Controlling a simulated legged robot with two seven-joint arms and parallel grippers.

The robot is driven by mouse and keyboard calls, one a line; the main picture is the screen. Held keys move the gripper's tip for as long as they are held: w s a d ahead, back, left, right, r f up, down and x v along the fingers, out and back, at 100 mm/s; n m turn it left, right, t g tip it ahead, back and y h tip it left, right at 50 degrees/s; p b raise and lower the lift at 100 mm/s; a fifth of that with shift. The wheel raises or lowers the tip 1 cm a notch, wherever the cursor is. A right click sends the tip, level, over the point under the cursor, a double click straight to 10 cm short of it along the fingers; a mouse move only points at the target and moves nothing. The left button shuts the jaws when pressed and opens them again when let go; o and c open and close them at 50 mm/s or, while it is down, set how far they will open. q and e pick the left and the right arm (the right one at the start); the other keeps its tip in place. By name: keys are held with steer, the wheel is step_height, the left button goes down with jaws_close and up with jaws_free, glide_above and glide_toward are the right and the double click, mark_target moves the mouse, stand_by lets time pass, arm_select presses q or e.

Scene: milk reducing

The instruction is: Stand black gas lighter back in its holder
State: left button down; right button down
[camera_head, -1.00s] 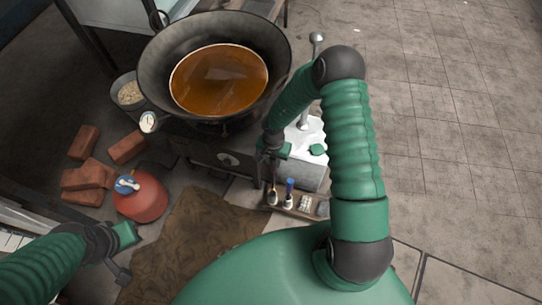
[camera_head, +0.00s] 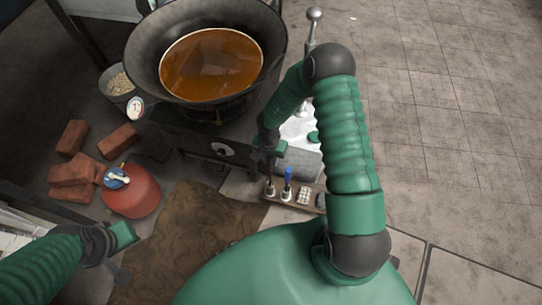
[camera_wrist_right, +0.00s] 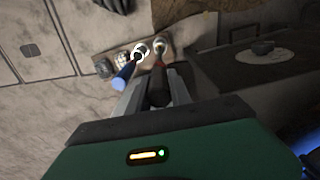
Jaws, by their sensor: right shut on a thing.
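My right gripper (camera_head: 267,168) is low in front of the stove, above the left end of a small tray (camera_head: 314,204). In the right wrist view its fingers (camera_wrist_right: 155,92) are shut on the dark handle of the black gas lighter (camera_wrist_right: 157,88). The lighter's thin reddish shaft points down to a pale round holder (camera_wrist_right: 160,43); I cannot tell how deep its tip sits. Beside it a blue lighter (camera_head: 288,177) stands in another white holder (camera_head: 286,193). My left gripper (camera_head: 121,252) is at lower left, away from the tray; its jaws are unclear.
A large wok (camera_head: 205,60) of brown liquid stands on the stove behind the tray. A red gas cylinder (camera_head: 132,192), bricks (camera_head: 72,173) and a brown mat (camera_head: 190,235) lie left. The tiled floor (camera_head: 450,120) is clear on the right.

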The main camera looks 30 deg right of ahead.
steer(key=shift+f+b, duration=0.85)
steer(key=shift+f, duration=2.05)
steer(key=c, duration=1.1)
jaws_free()
step_height(320, 180, up, 16)
steer(key=p, duration=0.8)
steer(key=shift+p, duration=0.35)
steer(key=shift+r, duration=0.5)
